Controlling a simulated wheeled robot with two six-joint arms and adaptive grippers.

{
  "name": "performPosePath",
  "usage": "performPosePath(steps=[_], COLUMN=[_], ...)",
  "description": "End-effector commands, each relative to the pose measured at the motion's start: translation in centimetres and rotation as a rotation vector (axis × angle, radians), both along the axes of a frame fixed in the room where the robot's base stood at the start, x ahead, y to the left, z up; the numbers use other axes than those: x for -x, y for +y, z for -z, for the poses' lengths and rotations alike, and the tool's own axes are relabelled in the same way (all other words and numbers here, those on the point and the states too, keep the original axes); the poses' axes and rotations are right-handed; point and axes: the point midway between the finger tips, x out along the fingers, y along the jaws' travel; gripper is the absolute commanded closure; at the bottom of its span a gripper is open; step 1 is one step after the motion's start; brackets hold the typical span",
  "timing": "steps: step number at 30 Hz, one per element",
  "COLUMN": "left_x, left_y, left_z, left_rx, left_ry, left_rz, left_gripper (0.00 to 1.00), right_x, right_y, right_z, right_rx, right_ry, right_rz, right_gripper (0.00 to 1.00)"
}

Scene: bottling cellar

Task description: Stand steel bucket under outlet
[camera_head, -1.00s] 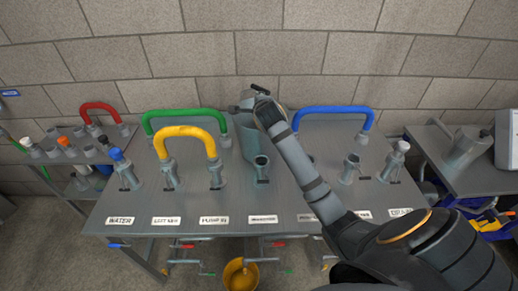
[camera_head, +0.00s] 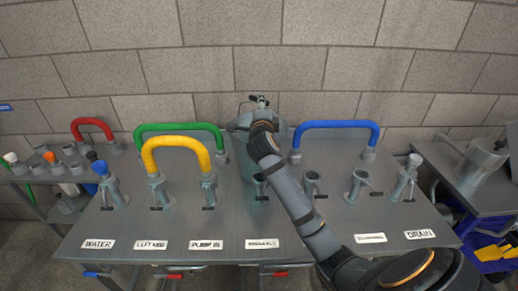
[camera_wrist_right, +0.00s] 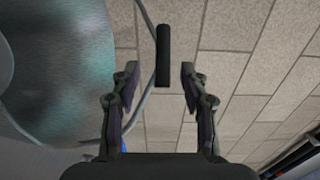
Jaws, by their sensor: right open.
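The steel bucket (camera_head: 242,148) stands at the back middle of the steel bench, partly hidden behind my right arm. My right gripper (camera_head: 262,101) is at the bucket's top by the wall. In the right wrist view the bucket's grey side (camera_wrist_right: 60,75) fills the left. Its thin wire handle with a black grip (camera_wrist_right: 163,55) rises between the open fingers of the right gripper (camera_wrist_right: 158,80), and neither finger visibly touches the grip. I cannot tell which pipe end is the outlet. My left gripper is not in view.
A yellow hose (camera_head: 178,146), green hose (camera_head: 180,128) and blue hose (camera_head: 335,126) arch over the bench (camera_head: 240,222). Several upright steel stubs stand along it, with labels such as WATER and DRAIN in front. Side tables stand left and right; a brick wall is close behind.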

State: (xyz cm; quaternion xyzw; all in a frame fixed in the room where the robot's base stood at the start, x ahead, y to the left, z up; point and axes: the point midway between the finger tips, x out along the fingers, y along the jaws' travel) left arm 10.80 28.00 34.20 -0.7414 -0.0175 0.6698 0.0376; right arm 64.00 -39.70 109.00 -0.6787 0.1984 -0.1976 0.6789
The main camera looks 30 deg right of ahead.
Motion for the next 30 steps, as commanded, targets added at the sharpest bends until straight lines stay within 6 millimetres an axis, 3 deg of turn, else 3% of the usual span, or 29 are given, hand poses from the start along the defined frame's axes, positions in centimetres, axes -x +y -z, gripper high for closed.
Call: performPosePath(steps=[9, 18, 28, 30], left_x=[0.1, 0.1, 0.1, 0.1], left_y=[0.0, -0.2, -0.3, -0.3], left_z=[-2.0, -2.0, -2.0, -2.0], left_rx=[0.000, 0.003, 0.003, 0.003], left_ry=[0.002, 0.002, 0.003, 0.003], left_rz=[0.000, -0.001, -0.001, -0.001], left_gripper=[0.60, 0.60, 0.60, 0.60], right_x=[-4.0, -4.7, -4.7, -4.7], right_y=[-1.8, -2.3, -2.2, -2.2], right_z=[-0.5, -0.2, -0.2, -0.2], right_rx=[0.000, -0.001, 0.000, 0.000], right_ry=[0.001, -0.001, 0.000, 0.000], right_rz=[0.001, 0.000, 0.000, 0.000], right_gripper=[0.55, 0.55, 0.99, 1.00])
